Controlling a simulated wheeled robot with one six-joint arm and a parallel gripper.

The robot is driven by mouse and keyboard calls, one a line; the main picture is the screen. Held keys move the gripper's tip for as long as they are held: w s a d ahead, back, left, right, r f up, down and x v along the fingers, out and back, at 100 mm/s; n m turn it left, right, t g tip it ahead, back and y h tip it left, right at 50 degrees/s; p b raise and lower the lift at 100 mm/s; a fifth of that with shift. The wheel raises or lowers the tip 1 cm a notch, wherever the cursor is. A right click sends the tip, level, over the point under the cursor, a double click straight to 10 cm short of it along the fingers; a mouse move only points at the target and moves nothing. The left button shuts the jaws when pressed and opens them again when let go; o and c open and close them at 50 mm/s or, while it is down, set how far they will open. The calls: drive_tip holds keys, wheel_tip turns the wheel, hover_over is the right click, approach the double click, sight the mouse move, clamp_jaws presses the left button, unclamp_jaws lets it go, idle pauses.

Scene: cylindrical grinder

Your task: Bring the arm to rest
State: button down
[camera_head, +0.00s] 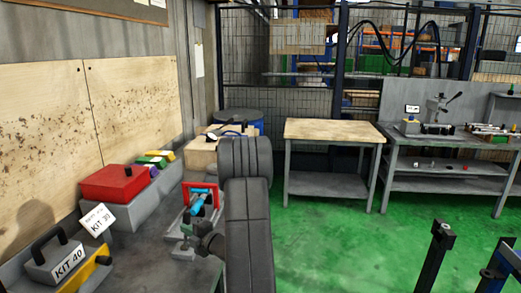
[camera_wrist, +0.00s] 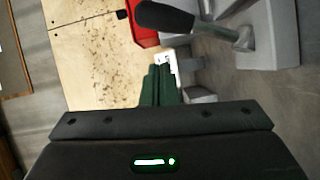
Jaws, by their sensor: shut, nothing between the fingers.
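My gripper (camera_wrist: 158,78) shows in the wrist view, its two dark green fingers together with nothing between them. The dark gripper body with a green light fills the bottom of that view.
The left bench holds a red case (camera_head: 114,183), a grey KIT 40 box (camera_head: 57,262) and a red-framed fixture with a blue cylinder (camera_head: 204,207). A wood-topped table (camera_head: 333,130) and a grey workbench (camera_head: 450,142) stand behind. The green floor (camera_head: 330,235) between is clear.

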drive_tip(key=shift+s+a+f+n+b, duration=0.1)
drive_tip(key=shift+a+f+n+b, duration=0.2)
drive_tip(key=shift+b, duration=0.35)
drive_tip(key=shift+s+d+f+n+b, duration=0.1)
drive_tip(key=shift+f+b, duration=0.25)
drive_tip(key=shift+b, duration=0.25)
drive_tip(key=s+n+y+b, duration=0.1)
drive_tip(key=b, duration=0.3)
drive_tip(key=s+f+n+y+b, duration=0.1)
drive_tip(key=n+b, duration=0.1)
drive_tip(key=b, duration=0.3)
drive_tip(key=s+f+n+t+b, duration=0.1)
drive_tip(key=s+n+b, duration=0.1)
drive_tip(key=b, duration=0.2)
drive_tip(key=shift+s+a+f+y+b, duration=0.1)
drive_tip(key=shift+a+f+y+b, duration=0.2)
drive_tip(key=shift+y+b, duration=0.1)
drive_tip(key=shift+s+d+f, duration=0.1)
drive_tip(key=shift+s+f, duration=0.05)
drive_tip(key=shift+s, duration=0.45)
drive_tip(key=shift+s+d+f, duration=0.1)
drive_tip(key=shift+s, duration=0.45)
drive_tip(key=shift+n, duration=0.3)
